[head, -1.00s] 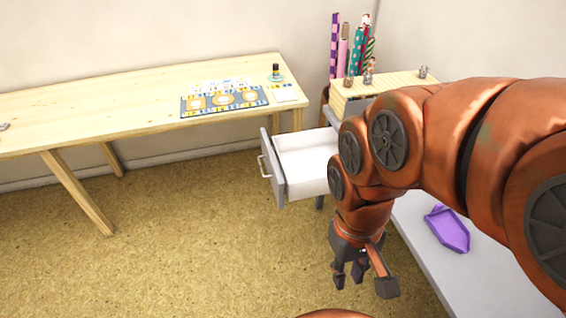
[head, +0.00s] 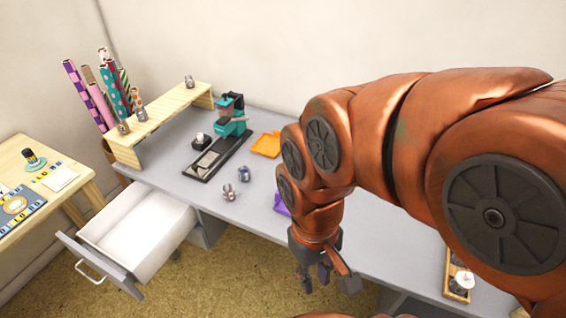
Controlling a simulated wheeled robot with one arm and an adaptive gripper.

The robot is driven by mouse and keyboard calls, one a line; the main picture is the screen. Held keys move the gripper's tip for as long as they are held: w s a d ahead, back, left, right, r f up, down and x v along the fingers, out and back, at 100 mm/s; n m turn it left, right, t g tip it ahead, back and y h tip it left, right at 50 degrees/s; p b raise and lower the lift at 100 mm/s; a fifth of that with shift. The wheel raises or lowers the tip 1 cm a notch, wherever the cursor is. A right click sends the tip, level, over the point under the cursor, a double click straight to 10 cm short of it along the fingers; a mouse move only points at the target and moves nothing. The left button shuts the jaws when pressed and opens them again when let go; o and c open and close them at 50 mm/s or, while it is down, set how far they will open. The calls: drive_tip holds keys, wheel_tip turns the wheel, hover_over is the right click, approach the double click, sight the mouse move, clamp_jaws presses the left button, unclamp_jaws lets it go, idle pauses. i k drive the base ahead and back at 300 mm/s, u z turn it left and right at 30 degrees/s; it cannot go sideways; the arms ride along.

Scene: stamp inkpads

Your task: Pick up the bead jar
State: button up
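Several small glass jars with coloured contents are in view; I cannot tell which one the task means. One jar with reddish contents (head: 230,194) stands on the grey desk left of my arm, near the desk's front edge. A jar with bluish contents (head: 244,173) stands just behind it. More small jars stand on the wooden shelf, one at its front end (head: 123,128), one close behind (head: 141,114) and one at the far end (head: 190,81). My gripper (head: 328,278) hangs with its fingers apart, empty, in front of the desk edge, right of the jars.
The grey desk (head: 270,223) holds an orange tray (head: 266,145), a teal stamping device (head: 230,118) and a purple tray (head: 282,205) partly behind my arm. An open white drawer (head: 138,228) juts out at the left. A wooden table (head: 74,182) stands further left.

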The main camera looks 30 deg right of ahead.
sight(243, 171)
drive_tip(key=u, duration=0.45)
drive_tip(key=k, duration=0.65)
drive_tip(key=u, duration=0.6)
drive_tip(key=i, duration=1.15)
drive_tip(key=z, duration=0.8)
